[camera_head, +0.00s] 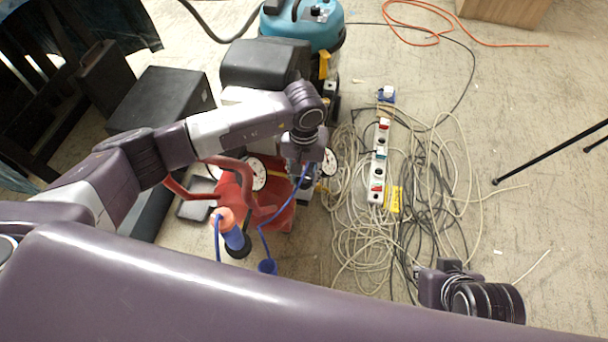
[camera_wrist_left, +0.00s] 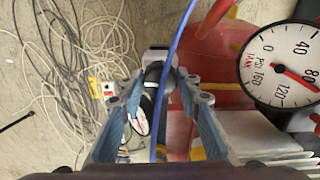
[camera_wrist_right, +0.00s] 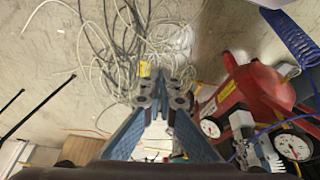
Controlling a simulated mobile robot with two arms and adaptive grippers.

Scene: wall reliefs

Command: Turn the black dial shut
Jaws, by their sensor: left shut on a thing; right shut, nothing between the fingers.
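The red compressor (camera_head: 228,207) stands on the floor at centre left, with round white gauges. It also shows in the left wrist view (camera_wrist_left: 222,100) and right wrist view (camera_wrist_right: 245,92). My left gripper (camera_head: 304,165) reaches down at its right end, over the fittings. In the left wrist view the gripper (camera_wrist_left: 165,82) is closed around the black dial (camera_wrist_left: 153,74), which is partly hidden by the fingers. A blue hose (camera_wrist_left: 170,60) crosses in front of it. My right gripper (camera_head: 432,285) is shut and empty, apart from the compressor; its fingertips meet in the right wrist view (camera_wrist_right: 162,90).
Tangled pale and dark cables (camera_head: 350,235) and a white power strip (camera_head: 379,160) lie right of the compressor. A blue vacuum (camera_head: 300,28) and black boxes (camera_head: 160,98) stand behind it. The floor at right is mostly clear.

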